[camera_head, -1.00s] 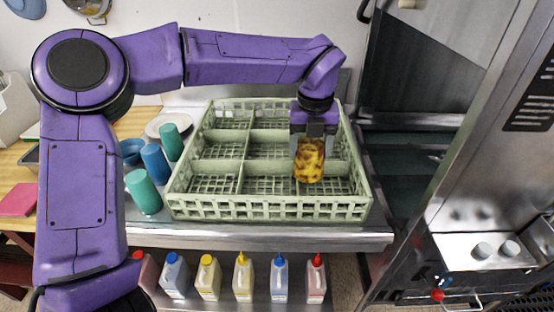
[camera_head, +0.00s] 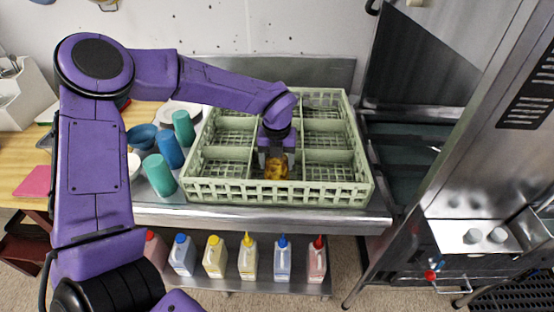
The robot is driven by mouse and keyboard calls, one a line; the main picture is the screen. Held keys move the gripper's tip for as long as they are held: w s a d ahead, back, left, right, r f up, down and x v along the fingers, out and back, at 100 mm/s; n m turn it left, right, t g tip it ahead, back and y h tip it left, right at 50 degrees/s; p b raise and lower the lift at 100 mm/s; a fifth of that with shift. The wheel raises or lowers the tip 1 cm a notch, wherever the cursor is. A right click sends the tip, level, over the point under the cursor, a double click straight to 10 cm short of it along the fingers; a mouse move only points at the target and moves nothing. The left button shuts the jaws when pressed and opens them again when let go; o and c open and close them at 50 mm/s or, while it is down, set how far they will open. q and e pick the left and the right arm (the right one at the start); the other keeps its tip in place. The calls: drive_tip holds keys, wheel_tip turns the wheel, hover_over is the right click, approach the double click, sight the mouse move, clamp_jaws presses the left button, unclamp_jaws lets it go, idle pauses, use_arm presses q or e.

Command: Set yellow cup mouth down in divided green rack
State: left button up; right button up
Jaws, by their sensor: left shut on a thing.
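The yellow cup (camera_head: 276,170), mottled with brown, is in the camera_head view at the front middle of the divided green rack (camera_head: 275,193). My left gripper (camera_head: 276,158) points down and is shut on the cup from above. The cup appears at or within the front middle compartment; whether it touches the rack floor I cannot tell. The gripper hides its upper end, so which way its mouth faces is not clear. The rack's other compartments look empty. My right gripper is not in view.
Teal cups (camera_head: 159,174) and a blue cup (camera_head: 170,150) stand close left of the rack, with a blue bowl (camera_head: 141,136) and white plates (camera_head: 178,109). Several bottles (camera_head: 248,257) stand on the shelf below. A steel machine (camera_head: 475,160) is at right.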

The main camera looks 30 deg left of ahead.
use_arm(q)
drive_tip(key=o, duration=1)
drive_tip(key=shift+o, duration=0.2)
drive_tip(key=shift+s+r, duration=0.1)
wheel_tip(320, 180, up, 12)
drive_tip(key=b, duration=0.1)
drive_tip(key=shift+s+d, duration=0.15)
drive_tip(key=shift+s, duration=0.1)
